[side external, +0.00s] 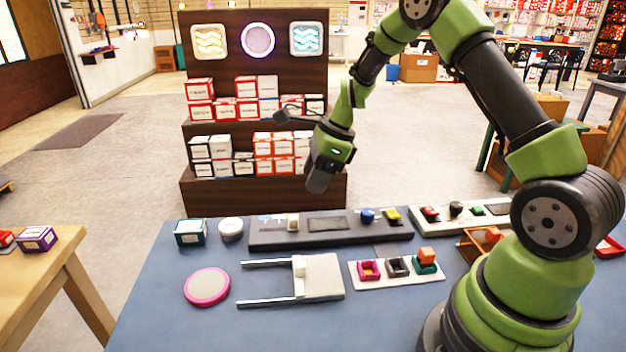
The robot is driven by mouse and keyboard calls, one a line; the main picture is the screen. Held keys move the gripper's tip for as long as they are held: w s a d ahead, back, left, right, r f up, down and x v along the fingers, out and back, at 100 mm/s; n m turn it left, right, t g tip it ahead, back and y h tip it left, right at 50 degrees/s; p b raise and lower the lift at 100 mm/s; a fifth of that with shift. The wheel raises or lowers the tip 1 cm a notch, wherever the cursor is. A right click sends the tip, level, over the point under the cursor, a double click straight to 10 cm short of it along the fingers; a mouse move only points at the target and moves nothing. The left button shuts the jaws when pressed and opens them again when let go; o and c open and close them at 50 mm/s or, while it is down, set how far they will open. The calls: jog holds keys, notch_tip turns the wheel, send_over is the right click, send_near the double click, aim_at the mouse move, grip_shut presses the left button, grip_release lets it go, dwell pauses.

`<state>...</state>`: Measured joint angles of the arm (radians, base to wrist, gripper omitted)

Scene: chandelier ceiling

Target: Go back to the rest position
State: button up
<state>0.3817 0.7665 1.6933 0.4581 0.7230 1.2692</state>
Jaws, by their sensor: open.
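My gripper (318,184) hangs at the end of my green and black arm, above the far edge of the blue table (150,315). In the picture it is in front of the dark shelf unit. It is apart from everything on the table and holds nothing that I can see. Its jaws are small and dark here, and the gap between them is hard to make out. My arm is raised and bent, reaching from the base at the right toward the left.
Below my gripper lies a long grey panel (280,236) with buttons. Nearer are a white slider on rails (322,277), a pink-rimmed disc (207,287) and a white tray (430,277) with coloured holders. A teal box (190,233) stands at left. The shelf unit (335,194) stands behind.

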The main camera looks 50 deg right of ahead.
jog(key=s+a+r+n+t, duration=0.1)
jog(key=s+a+r+n, duration=0.2)
jog(key=r+n, duration=0.3)
jog(key=s+a+r+n, duration=0.4)
jog(key=r, duration=0.4)
jog(key=s+a+r+n+t, duration=0.1)
jog(key=s+a+r+n, duration=0.1)
jog(key=s+n, duration=0.4)
jog(key=s+a+r+n+t+h, duration=0.1)
jog(key=s+a+r+n+t, duration=0.1)
jog(key=s+n, duration=0.5)
jog(key=shift+s+r, duration=0.4)
jog(key=shift+s, duration=0.6)
jog(key=shift+c, duration=0.5)
dwell(0.9)
